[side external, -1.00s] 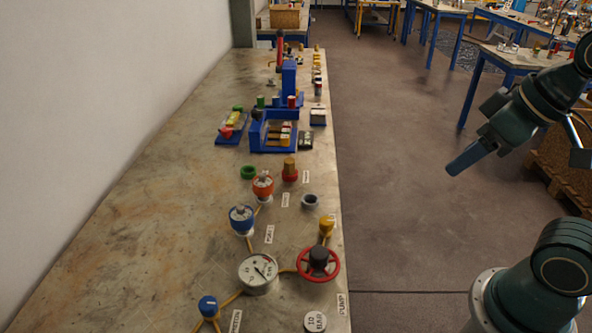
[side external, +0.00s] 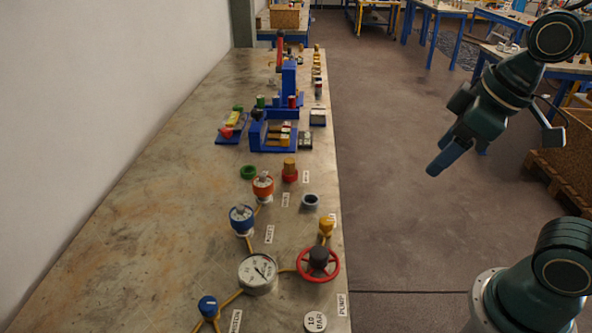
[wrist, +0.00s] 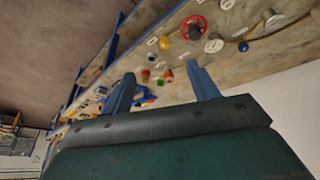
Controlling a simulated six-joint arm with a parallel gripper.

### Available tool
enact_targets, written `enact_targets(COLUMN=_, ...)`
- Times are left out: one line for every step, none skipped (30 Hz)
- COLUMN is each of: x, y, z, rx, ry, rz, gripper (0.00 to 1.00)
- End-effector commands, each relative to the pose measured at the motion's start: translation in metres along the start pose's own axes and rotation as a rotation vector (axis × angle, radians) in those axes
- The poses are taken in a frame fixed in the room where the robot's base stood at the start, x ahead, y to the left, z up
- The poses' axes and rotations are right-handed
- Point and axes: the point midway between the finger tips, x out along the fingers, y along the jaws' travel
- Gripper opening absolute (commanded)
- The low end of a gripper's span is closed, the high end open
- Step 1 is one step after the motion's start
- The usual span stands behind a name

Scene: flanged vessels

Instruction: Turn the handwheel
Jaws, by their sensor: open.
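The handwheel (side external: 334,274) is a red ring with a dark hub, near the right edge of the bench (side external: 150,190) in the side view. It also shows near the top of the wrist view (wrist: 183,31). My gripper (side external: 434,171) is in the air over the floor, to the right of the bench and well apart from the handwheel. In the wrist view its two blue fingers (wrist: 160,82) are spread with nothing between them.
A round gauge (side external: 258,273) stands left of the handwheel, and a yellow-topped fitting (side external: 326,226) stands just behind it. Blue (side external: 241,220) and orange (side external: 263,188) vessels stand farther back. A blue rack (side external: 272,138) is beyond. The bench's left side is clear.

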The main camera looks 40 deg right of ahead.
Motion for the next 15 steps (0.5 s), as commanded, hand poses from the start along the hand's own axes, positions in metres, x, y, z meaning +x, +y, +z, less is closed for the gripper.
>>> enact_targets(x=0.005, y=-0.002, z=-0.007, rx=-0.054, ry=-0.02, rz=-0.011, gripper=0.59)
enact_targets(x=0.008, y=-0.003, z=-0.011, rx=-0.087, ry=-0.03, rz=-0.017, gripper=0.59)
enact_targets(x=0.012, y=-0.005, z=-0.017, rx=-0.132, ry=-0.042, rz=-0.024, gripper=0.59)
enact_targets(x=0.015, y=-0.006, z=-0.021, rx=-0.166, ry=-0.051, rz=-0.031, gripper=0.59)
enact_targets(x=0.019, y=-0.008, z=-0.025, rx=-0.2, ry=-0.06, rz=-0.037, gripper=0.59)
enact_targets(x=0.023, y=-0.01, z=-0.03, rx=-0.245, ry=-0.072, rz=-0.046, gripper=0.59)
enact_targets(x=0.027, y=-0.011, z=-0.034, rx=-0.279, ry=-0.082, rz=-0.053, gripper=0.59)
enact_targets(x=0.031, y=-0.013, z=-0.038, rx=-0.314, ry=-0.091, rz=-0.06, gripper=0.59)
enact_targets(x=0.036, y=-0.015, z=-0.043, rx=-0.358, ry=-0.102, rz=-0.069, gripper=0.59)
enact_targets(x=0.04, y=-0.017, z=-0.046, rx=-0.392, ry=-0.111, rz=-0.076, gripper=0.59)
enact_targets(x=0.044, y=-0.019, z=-0.05, rx=-0.427, ry=-0.119, rz=-0.084, gripper=0.59)
enact_targets(x=0.049, y=-0.022, z=-0.054, rx=-0.472, ry=-0.13, rz=-0.094, gripper=0.59)
enact_targets(x=0.054, y=-0.024, z=-0.057, rx=-0.506, ry=-0.139, rz=-0.102, gripper=0.59)
enact_targets(x=0.058, y=-0.027, z=-0.061, rx=-0.54, ry=-0.146, rz=-0.11, gripper=0.59)
enact_targets(x=0.064, y=-0.03, z=-0.065, rx=-0.585, ry=-0.157, rz=-0.121, gripper=0.59)
